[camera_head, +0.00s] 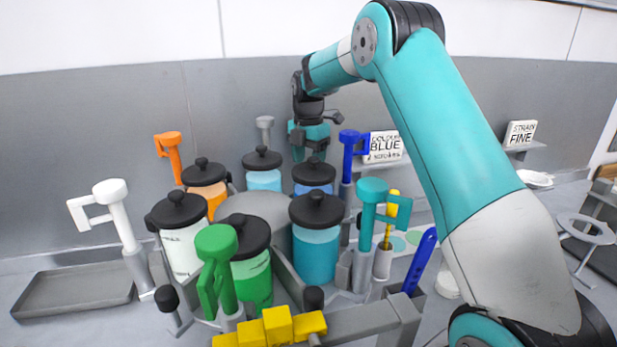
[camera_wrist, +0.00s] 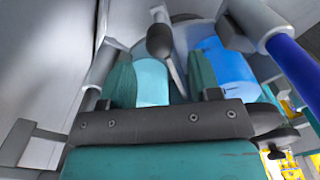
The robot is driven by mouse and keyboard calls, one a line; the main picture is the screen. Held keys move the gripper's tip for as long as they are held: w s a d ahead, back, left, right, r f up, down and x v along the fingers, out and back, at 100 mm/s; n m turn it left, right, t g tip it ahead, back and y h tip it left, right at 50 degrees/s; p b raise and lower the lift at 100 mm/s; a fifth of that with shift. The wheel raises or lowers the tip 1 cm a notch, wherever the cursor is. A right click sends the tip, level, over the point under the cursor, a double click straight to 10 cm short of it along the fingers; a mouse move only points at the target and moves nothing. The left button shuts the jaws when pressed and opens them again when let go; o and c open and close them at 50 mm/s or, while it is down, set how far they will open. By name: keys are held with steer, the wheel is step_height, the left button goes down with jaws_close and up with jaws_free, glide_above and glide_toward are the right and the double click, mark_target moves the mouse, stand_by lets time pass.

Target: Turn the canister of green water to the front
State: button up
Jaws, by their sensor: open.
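The canister of green water (camera_head: 253,277) has a black lid and stands on the near side of the round grey carousel (camera_head: 262,207). A green post with a handle (camera_head: 217,270) partly hides it. My gripper (camera_head: 309,138) is at the far side of the carousel, above and behind the light blue canister (camera_head: 263,178) and the blue canister (camera_head: 313,178). In the wrist view the fingers of my gripper (camera_wrist: 160,68) are spread apart. A black-knobbed grey lever (camera_wrist: 165,45) shows between them, not visibly gripped. The green canister is not in the wrist view.
The orange (camera_head: 207,188), white (camera_head: 181,245) and teal (camera_head: 315,255) canisters share the carousel. Coloured handled posts, such as the white one (camera_head: 117,213), ring it closely. Black-knobbed levers (camera_head: 168,300) stand at the near side. A grey tray (camera_head: 75,288) lies empty at left.

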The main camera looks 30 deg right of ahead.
step_height(320, 180, down, 7)
steer(key=shift+r+p, duration=0.2)
steer(key=shift+p, duration=0.6)
steer(key=shift+c, duration=0.2)
